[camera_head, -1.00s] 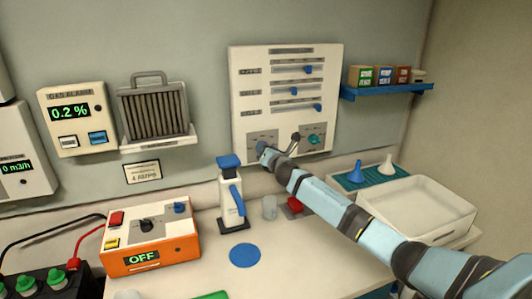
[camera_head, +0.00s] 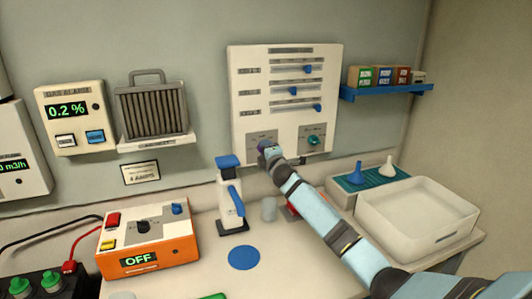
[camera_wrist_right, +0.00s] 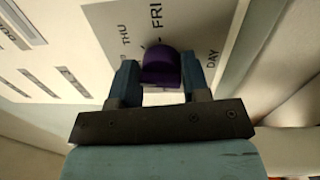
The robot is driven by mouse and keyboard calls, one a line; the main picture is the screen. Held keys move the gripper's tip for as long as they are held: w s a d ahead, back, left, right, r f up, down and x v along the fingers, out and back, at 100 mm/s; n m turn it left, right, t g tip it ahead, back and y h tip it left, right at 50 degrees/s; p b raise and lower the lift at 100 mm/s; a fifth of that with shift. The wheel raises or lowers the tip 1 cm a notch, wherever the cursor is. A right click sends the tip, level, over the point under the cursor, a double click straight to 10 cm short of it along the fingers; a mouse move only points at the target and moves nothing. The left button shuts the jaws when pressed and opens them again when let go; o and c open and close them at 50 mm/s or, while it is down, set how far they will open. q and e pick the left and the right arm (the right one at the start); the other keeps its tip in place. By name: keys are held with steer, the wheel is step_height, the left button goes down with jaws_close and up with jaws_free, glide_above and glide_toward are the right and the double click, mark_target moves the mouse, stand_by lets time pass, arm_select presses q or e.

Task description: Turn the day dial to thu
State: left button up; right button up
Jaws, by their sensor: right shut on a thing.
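The wall panel (camera_head: 240,95) carries the day dial at its lower left. The purple day dial (camera_wrist_right: 160,68) sits between the two fingers of my right gripper (camera_wrist_right: 160,75) in the right wrist view. The gripper (camera_head: 264,149) is shut on the dial, which it mostly hides in the head view. The printed words THU (camera_wrist_right: 125,34), FRI (camera_wrist_right: 157,17) and DAY (camera_wrist_right: 213,59) show around the dial. I cannot tell exactly which mark the dial points to. My left gripper is not in view.
A teal dial (camera_head: 313,140) sits right of my gripper on the panel, below three blue sliders. A blue-topped bottle (camera_head: 230,190) and a clear cup (camera_head: 269,208) stand on the bench below. A white tray (camera_head: 418,240) stands at the right.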

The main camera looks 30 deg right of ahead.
steer(key=m, duration=0.4)
steer(key=shift+a+f, duration=0.1)
steer(key=shift+f, duration=0.15)
steer(key=shift+m+g, duration=0.3)
steer(key=shift+m, duration=1.6)
steer(key=shift+f, duration=0.1)
steer(key=o, duration=0.9)
steer(key=shift+h, duration=0.3)
steer(key=v, duration=1.3)
steer(key=shift+s+a+b, duration=0.1)
steer(key=shift+s+b, duration=0.25)
steer(key=shift+b, duration=0.05)
